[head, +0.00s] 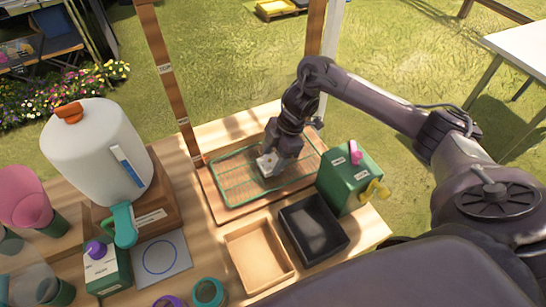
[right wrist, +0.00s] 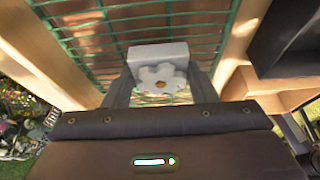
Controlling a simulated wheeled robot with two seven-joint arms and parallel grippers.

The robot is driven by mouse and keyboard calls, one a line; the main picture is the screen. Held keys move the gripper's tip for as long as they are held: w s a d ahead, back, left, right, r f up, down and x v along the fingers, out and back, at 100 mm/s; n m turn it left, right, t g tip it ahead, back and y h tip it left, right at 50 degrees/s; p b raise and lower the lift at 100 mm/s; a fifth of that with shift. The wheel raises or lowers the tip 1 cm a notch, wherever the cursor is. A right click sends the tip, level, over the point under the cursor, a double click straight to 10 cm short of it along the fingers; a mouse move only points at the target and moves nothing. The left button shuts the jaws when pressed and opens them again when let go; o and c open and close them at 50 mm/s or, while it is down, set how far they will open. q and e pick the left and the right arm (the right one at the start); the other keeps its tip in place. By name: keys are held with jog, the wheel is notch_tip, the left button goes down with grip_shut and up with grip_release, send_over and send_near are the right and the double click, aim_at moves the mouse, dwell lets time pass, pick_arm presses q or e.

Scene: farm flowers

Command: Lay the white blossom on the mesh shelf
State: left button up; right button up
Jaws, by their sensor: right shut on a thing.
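The blossom is over the green mesh shelf (head: 238,192), which lies in a wooden frame on the table. I cannot tell whether the blossom touches the mesh. My left gripper is not in view.
A black tray (head: 308,233) and a light wooden tray (head: 252,262) stand in front of the shelf. A green box (head: 343,185) with a yellow tap is close on the right. A wooden post (head: 172,85) rises behind the shelf's left side. A large white tank (head: 88,155) stands at left.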

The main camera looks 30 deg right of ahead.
jog(key=shift+f, duration=0.15)
jog(key=o, duration=1)
jog(key=shift+c, duration=0.2)
jog(key=p+v, duration=0.2)
jog(key=v, duration=1)
jog(key=shift+s, duration=0.1)
